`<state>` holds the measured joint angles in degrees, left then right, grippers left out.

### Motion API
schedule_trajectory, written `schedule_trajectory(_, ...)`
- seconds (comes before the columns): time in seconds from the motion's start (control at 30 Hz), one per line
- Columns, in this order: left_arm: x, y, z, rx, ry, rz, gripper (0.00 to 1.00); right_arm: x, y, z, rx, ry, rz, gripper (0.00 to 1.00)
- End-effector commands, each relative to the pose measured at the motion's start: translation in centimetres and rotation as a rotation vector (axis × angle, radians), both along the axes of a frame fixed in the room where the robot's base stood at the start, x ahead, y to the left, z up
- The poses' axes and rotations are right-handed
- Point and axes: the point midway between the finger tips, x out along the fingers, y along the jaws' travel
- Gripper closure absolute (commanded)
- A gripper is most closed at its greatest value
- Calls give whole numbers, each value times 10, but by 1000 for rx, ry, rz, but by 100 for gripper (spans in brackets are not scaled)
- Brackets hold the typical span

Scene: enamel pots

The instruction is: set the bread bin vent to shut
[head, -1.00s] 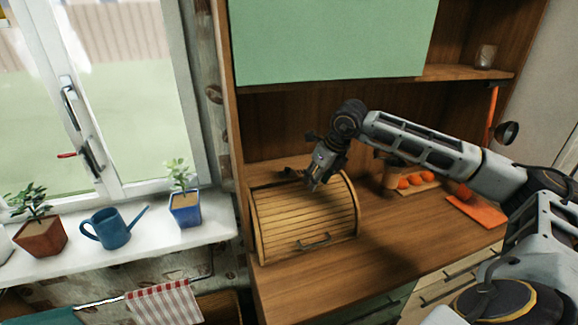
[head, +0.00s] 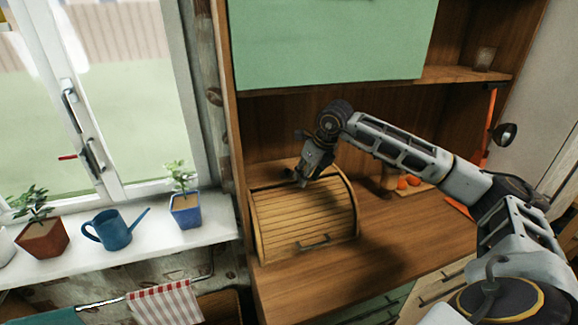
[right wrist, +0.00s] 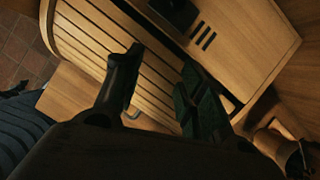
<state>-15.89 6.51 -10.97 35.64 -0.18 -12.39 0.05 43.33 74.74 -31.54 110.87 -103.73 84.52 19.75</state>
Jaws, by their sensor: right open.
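The wooden bread bin (head: 305,220) stands on the counter with its slatted roll front down and a dark handle (head: 313,243) low on it. In the right wrist view, the bin's slats (right wrist: 85,30) and flat top (right wrist: 245,45) show. Dark vent slots (right wrist: 203,40) lie on the top, beside a dark block (right wrist: 178,12) cut by the picture's upper edge; I cannot tell the vent's setting. My right gripper (head: 302,181) is over the bin's top, open and empty; its fingers (right wrist: 162,58) are apart above the slats. It hides the vent in the head view. My left gripper is out of view.
A green cabinet panel (head: 330,40) hangs above the bin. Orange fruits (head: 408,181) on a board lie to the right, partly behind my right arm. A blue watering can (head: 112,230) and potted plants stand on the windowsill. The counter's front right (head: 390,240) is clear.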

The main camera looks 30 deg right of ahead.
Motion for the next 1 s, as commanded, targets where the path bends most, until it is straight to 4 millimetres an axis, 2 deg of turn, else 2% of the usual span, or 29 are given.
schedule_trajectory(0.43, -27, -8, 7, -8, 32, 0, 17, 29, 5, 1, 2, 0, 0, 60)
schedule_trajectory(1.0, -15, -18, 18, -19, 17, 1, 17, 71, 12, 1, 1, 0, 0, 60)
